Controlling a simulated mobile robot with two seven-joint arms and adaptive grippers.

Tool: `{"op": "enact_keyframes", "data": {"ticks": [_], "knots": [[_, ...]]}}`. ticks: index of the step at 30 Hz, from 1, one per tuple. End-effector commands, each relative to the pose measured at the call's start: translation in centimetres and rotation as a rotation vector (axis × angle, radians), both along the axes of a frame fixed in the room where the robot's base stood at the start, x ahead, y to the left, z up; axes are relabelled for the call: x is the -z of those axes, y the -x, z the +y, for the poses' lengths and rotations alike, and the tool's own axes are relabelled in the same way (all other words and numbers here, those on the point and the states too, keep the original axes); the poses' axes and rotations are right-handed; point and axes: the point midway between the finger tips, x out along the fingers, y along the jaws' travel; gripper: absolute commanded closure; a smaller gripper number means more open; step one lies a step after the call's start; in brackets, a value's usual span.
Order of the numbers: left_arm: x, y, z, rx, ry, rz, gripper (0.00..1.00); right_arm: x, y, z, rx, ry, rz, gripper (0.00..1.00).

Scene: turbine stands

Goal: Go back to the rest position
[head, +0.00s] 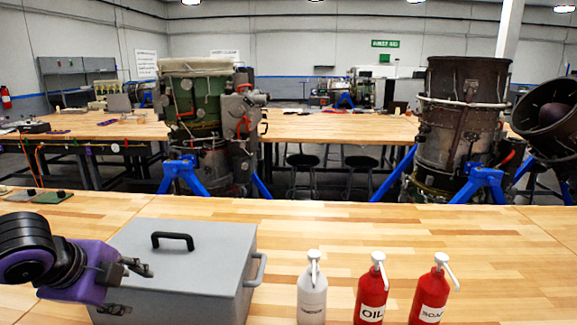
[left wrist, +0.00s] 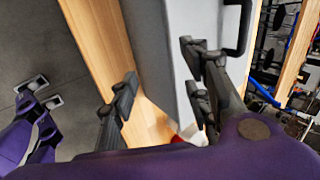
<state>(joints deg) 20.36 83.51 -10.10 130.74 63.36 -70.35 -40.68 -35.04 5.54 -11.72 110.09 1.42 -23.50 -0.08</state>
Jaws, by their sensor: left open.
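My left gripper (head: 131,287) is at the lower left in the head view, in front of the grey metal box (head: 205,240) with its black lid handle. Its fingers are apart with nothing between them. In the left wrist view the spread fingers of this gripper (left wrist: 160,85) show beside the grey box (left wrist: 170,50) and the wooden table edge (left wrist: 95,40). I cannot tell whether a finger touches the box. My right gripper does not show in the head view.
A white bottle (head: 312,295), a red OIL bottle (head: 371,290) and a red SOAP bottle (head: 430,292) stand right of the box on the wooden table (head: 330,225). Turbines on blue stands (head: 185,175) stand beyond. Table between box and far edge is clear.

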Motion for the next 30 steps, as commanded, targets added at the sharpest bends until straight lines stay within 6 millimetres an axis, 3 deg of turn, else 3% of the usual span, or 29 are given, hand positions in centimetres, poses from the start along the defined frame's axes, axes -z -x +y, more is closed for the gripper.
{"op": "enact_keyframes", "data": {"ticks": [1, 8, 11, 18, 24, 30], "knots": [[2.1, 0.5, -0.5, -0.018, 0.031, 0.019, 0.56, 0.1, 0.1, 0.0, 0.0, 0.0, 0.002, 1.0], [10.0, 3.8, -2.6, -0.156, 0.156, 0.083, 0.56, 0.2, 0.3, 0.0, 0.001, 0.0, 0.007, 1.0], [14.1, 6.3, -3.8, -0.261, 0.228, 0.119, 0.56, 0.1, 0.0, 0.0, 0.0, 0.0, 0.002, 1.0], [22.7, 14.6, -6.5, -0.651, 0.414, 0.209, 0.56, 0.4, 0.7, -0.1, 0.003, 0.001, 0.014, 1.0], [26.5, 21.3, -7.4, -1.007, 0.502, 0.257, 0.56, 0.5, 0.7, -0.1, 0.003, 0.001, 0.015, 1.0], [28.2, 26.6, -7.7, -1.293, 0.531, 0.286, 0.56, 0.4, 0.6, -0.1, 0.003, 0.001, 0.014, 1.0]]}}
